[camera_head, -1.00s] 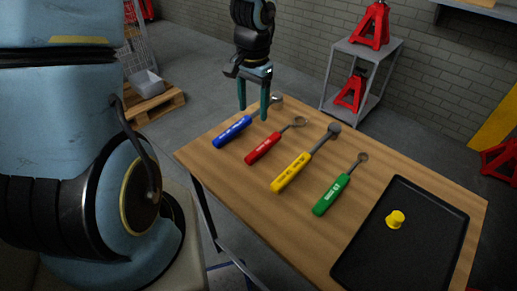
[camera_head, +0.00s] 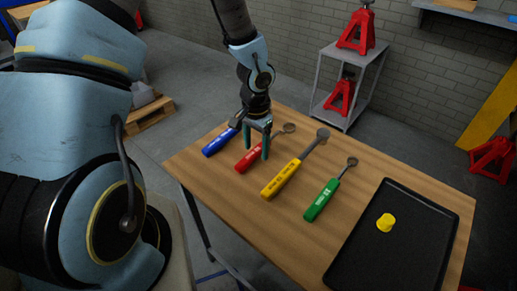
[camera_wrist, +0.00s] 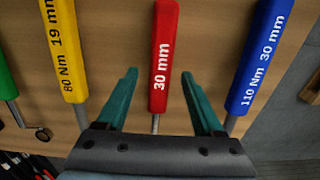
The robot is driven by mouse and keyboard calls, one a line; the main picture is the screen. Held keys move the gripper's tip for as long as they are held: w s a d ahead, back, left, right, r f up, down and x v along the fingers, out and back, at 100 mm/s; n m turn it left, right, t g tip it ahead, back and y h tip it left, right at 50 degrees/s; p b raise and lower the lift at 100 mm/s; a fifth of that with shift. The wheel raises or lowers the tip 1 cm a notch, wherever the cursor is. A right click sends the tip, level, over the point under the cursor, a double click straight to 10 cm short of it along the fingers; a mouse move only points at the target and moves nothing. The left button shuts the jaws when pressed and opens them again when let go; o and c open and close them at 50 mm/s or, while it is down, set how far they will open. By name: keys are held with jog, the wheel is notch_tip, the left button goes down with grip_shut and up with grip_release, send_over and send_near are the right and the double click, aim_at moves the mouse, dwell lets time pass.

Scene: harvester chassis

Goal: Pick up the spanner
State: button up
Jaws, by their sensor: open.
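A red-handled spanner (camera_head: 251,157) marked "30 mm" lies on the wooden table, between a blue-handled tool (camera_head: 219,142) and a yellow-handled tool (camera_head: 282,180). My gripper (camera_head: 256,147) is open and empty just over the red spanner, its fingers pointing down. In the wrist view, the red handle (camera_wrist: 160,55) runs between the two spread fingers of my gripper (camera_wrist: 158,78), with a gap on each side. The blue handle (camera_wrist: 258,55), marked "110 Nm 30 mm", is at right there. The yellow handle (camera_wrist: 65,45), marked "80 Nm 19 mm", is at left.
A green-handled tool (camera_head: 321,200) lies right of the yellow one. A black tray (camera_head: 425,225) with a yellow cylinder-like piece (camera_head: 385,222) covers the table's right end. A grey shelf trolley (camera_head: 340,80) with red jack stands is behind the table (camera_head: 240,215).

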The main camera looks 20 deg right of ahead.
jog(key=shift+f, duration=0.6)
grip_shut()
dwell(1.0)
